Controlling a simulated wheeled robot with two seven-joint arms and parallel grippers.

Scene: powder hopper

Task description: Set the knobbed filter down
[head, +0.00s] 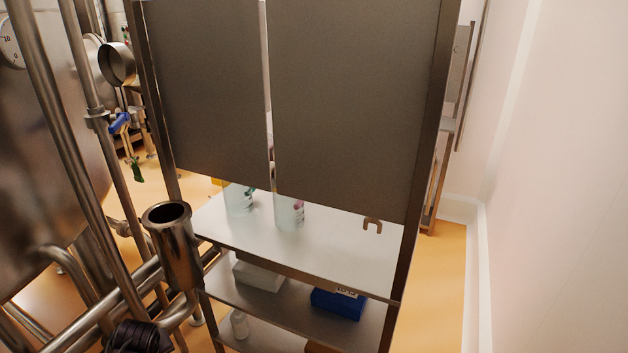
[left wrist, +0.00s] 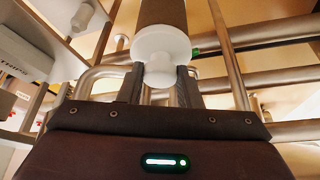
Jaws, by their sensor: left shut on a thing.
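The knobbed filter (left wrist: 160,45) shows in the left wrist view as a white round flange with a white knob. A brownish cylinder runs up from behind the flange; I cannot tell whether it is part of the filter. My left gripper (left wrist: 161,78) is shut on the knob, with one dark finger on each side. The filter is not clearly visible in the head view. An open-topped steel cylinder (head: 178,252) stands among the pipes at the lower left of the head view. My right gripper is in neither view.
A steel cabinet with two dark panels (head: 345,100) stands in the middle. Its white shelf (head: 345,243) holds clear containers (head: 290,212) and has free room at right. A blue box (head: 338,302) sits below. Steel pipes (head: 60,150) crowd the left; the wall is at right.

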